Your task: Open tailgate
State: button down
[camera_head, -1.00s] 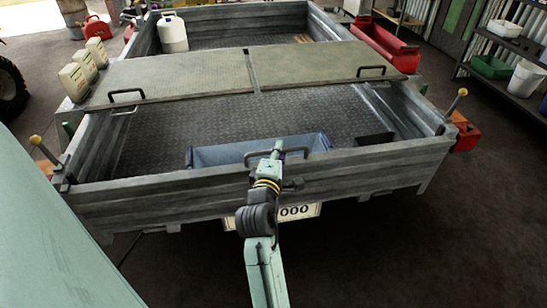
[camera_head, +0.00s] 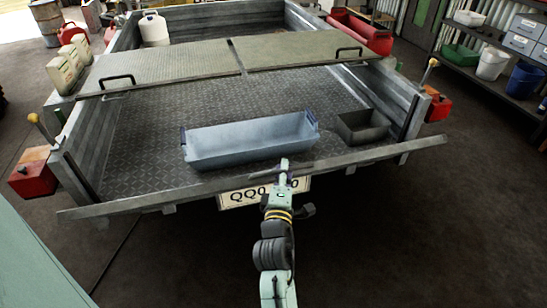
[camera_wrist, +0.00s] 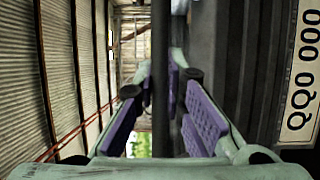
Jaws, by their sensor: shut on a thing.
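The grey metal tailgate (camera_head: 380,154) at the trailer's near end is swung outward from the upright side walls. In the head view it shows as a narrow, nearly edge-on strip. My gripper (camera_head: 284,168) is at its middle. In the wrist view, my gripper (camera_wrist: 160,85) has its purple pads on both sides of a dark bar (camera_wrist: 160,40), which looks like the tailgate handle. The handle itself is hidden in the head view.
On the trailer bed (camera_head: 250,90) lie a blue-grey bin (camera_head: 250,142) and a dark open box (camera_head: 362,127). Yellow-knobbed levers stand at the left (camera_head: 36,120) and right (camera_head: 432,66) rear corners. A licence plate (camera_head: 240,196) sits below. Floor at the right is clear.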

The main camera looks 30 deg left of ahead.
jog(key=shift+s+d+f+b, duration=0.35)
jog(key=shift+s+d+f, duration=0.25)
jog(key=shift+d+f, duration=0.25)
jog(key=shift+s+d+f+b, duration=0.35)
jog(key=shift+s+d+f, duration=0.25)
jog(key=shift+f, duration=0.35)
jog(key=c, duration=1.7)
grip_release()
jog(key=shift+o, duration=0.2)
notch_tip(320, 180, up, 10)
